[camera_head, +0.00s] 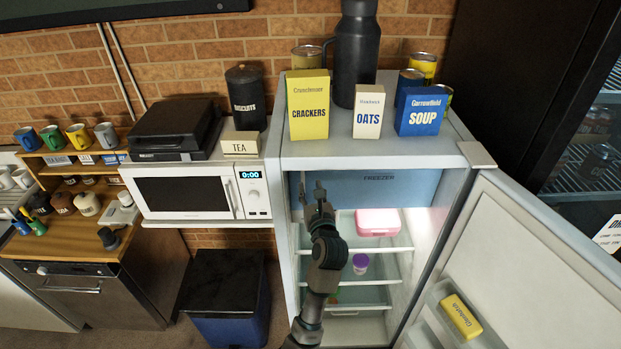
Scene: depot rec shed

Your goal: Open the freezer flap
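The freezer flap (380,192) is a blue panel marked FREEZER across the top of the inside of the open fridge (283,240). It looks shut. My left gripper (311,188) is in front of the flap's left end, fingers pointing up and spread apart, with nothing seen between them. I cannot tell whether a finger touches the flap. The gripper and my arm hide part of the flap's left side and the shelves below. My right gripper is not in view.
The fridge door (520,270) stands open at right, with a yellow pack (461,316) in its rack. A pink box (377,221) and a purple-lidded tub (360,262) are on the shelves. Boxes, cans and a dark jug (357,50) stand on top. A microwave (190,195) is at left.

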